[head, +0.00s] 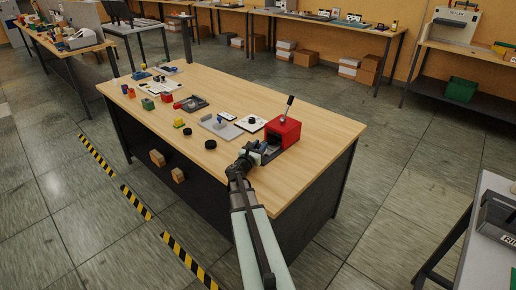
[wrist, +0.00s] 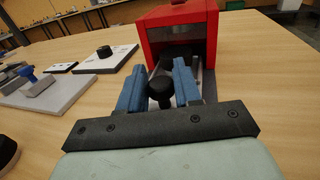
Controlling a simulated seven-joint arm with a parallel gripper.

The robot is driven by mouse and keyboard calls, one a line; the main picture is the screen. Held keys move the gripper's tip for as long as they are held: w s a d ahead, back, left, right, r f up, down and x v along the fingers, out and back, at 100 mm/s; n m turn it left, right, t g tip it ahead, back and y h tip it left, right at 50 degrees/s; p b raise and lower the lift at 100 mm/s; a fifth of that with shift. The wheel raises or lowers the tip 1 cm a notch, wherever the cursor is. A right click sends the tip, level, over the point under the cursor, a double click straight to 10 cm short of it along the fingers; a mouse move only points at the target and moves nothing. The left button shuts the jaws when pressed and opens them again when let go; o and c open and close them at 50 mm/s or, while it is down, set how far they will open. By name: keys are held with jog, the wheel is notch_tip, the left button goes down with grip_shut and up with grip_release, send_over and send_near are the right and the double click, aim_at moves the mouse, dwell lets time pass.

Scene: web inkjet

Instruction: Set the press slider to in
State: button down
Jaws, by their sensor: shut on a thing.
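The press is a red box (head: 283,132) with an upright dark lever, near the right end of the wooden table. In the wrist view the red housing (wrist: 178,20) stands straight ahead with a dark opening facing me. The slider's black knob (wrist: 161,88) sits in front of that opening, on a grey track (wrist: 208,84) that runs into the housing. My gripper (wrist: 160,73) has its blue fingers on either side of the knob, shut on it. It also shows at the press's front in the head view (head: 260,151). A dark shape inside the opening is unclear.
Left of the press lie a white board (wrist: 118,62) with a black knob and a grey plate (wrist: 72,88) with a blue-handled piece. Black pucks (head: 210,144) and small coloured blocks (head: 166,97) lie further left. The table is clear right of the press.

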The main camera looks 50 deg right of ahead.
jog(key=c, duration=0.9)
grip_release()
jog(key=shift+a, duration=0.15)
jog(key=v, duration=1.3)
jog(key=shift+s+a, duration=0.15)
jog(key=shift+a, duration=0.15)
jog(key=shift+o, duration=0.2)
